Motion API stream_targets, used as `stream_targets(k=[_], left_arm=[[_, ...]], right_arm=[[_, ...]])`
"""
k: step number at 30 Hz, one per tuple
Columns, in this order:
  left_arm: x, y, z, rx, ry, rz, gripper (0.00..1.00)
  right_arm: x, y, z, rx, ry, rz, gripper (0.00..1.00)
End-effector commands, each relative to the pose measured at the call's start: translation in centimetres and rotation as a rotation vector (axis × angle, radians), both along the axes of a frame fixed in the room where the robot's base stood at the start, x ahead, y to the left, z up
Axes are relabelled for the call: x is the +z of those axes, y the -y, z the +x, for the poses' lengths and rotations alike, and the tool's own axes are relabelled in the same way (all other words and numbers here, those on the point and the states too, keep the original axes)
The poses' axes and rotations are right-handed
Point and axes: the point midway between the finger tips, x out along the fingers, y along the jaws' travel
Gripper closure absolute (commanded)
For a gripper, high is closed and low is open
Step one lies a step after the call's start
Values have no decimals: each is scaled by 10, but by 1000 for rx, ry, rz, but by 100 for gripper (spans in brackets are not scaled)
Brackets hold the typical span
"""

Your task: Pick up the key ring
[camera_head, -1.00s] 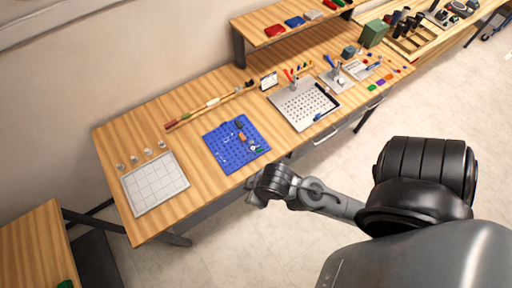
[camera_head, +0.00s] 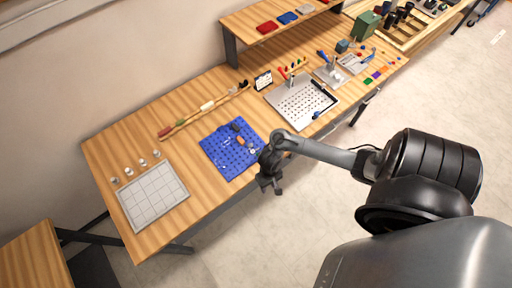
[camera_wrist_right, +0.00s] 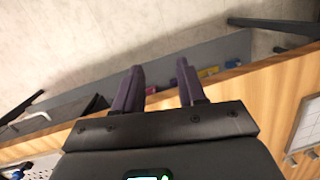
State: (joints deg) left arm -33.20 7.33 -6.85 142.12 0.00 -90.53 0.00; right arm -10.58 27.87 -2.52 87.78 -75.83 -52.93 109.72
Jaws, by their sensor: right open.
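A blue mat (camera_head: 222,160) lies on the workbench near its front edge, with several small items on it. A small pale ring-like item (camera_head: 253,151) lies at its right side, close to my wrist; it is too small to tell for sure whether it is the key ring. My right gripper (camera_head: 272,188) hangs at the bench's front edge, just right of the mat, pointing down and apart from the items. In the right wrist view the two dark fingers of my right gripper (camera_wrist_right: 160,82) are spread with nothing between them. My left gripper is not in view.
A perforated metal plate (camera_head: 312,104) with tools lies right of the mat, and a white gridded board (camera_head: 172,203) lies left. A raised shelf (camera_head: 280,32) stands at the back. The right wrist view shows an open grey drawer (camera_wrist_right: 222,55) with small coloured items.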

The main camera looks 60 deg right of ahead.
Motion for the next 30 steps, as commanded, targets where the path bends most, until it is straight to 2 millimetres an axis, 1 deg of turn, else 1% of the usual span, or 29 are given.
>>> stream_targets(k=[1,3,5,6,9,11,14,21,30], left_arm=[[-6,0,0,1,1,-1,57],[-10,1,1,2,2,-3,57],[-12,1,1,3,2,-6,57],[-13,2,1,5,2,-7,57],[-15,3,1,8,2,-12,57],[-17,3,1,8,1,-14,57],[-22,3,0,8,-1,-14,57],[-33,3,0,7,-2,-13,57],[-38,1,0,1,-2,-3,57]], right_arm=[[1,38,16,-1,-22,-31,60],[10,76,34,12,-33,-64,60],[22,100,54,2,-15,-96,60],[30,112,68,-8,5,-114,60],[48,127,95,-13,55,-139,60],[52,130,105,-14,73,-145,60],[46,130,113,-15,88,-146,60],[15,130,114,-15,90,-145,60],[-3,130,114,-14,90,-146,60]])
